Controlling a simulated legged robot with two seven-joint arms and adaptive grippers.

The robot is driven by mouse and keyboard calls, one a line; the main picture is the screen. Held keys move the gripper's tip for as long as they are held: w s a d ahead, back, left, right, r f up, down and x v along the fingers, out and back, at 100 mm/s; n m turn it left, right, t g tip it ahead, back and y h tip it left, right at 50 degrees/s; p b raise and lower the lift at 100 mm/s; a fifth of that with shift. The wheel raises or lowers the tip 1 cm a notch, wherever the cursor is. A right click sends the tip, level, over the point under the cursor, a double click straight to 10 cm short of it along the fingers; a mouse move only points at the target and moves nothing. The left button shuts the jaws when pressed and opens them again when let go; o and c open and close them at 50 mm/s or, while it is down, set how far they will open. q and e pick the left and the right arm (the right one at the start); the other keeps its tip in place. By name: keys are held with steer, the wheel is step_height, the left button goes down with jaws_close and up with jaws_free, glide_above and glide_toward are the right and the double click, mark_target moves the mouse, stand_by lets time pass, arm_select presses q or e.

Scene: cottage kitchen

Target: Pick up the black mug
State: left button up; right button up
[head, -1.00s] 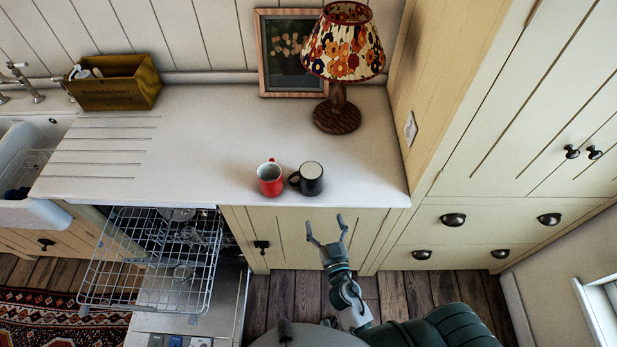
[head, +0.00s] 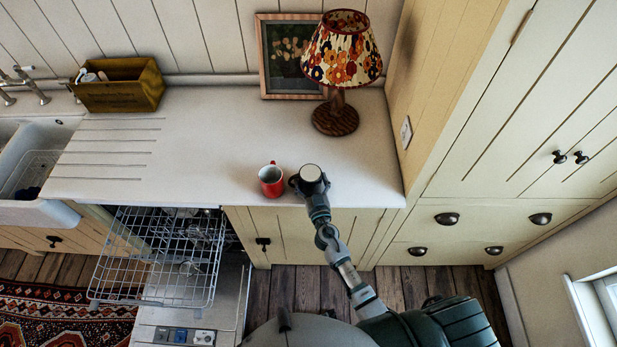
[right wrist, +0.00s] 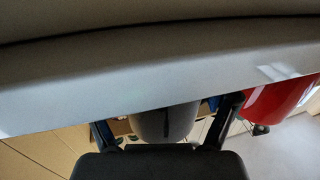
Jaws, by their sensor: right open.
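The black mug (head: 310,173) stands near the front edge of the counter; its pale inside and part of its handle show in the head view. My right gripper (head: 313,189) is at the mug's front side and covers its lower body. In the right wrist view, which looks upside down, the dark grey mug body (right wrist: 165,122) shows between the two spread fingers of the gripper (right wrist: 167,132). The gripper is open; whether a finger touches the mug is hidden. My left gripper is not in view.
A red mug (head: 271,181) stands close on the left, also seen in the right wrist view (right wrist: 283,98). A lamp (head: 342,50) and framed picture (head: 280,60) stand behind. The pulled-out dishwasher rack (head: 165,270) is lower left.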

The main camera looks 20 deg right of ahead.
steer(key=shift+w, duration=0.15)
steer(key=shift+a, duration=0.15)
steer(key=c, duration=1.1)
steer(key=shift+r, duration=0.15)
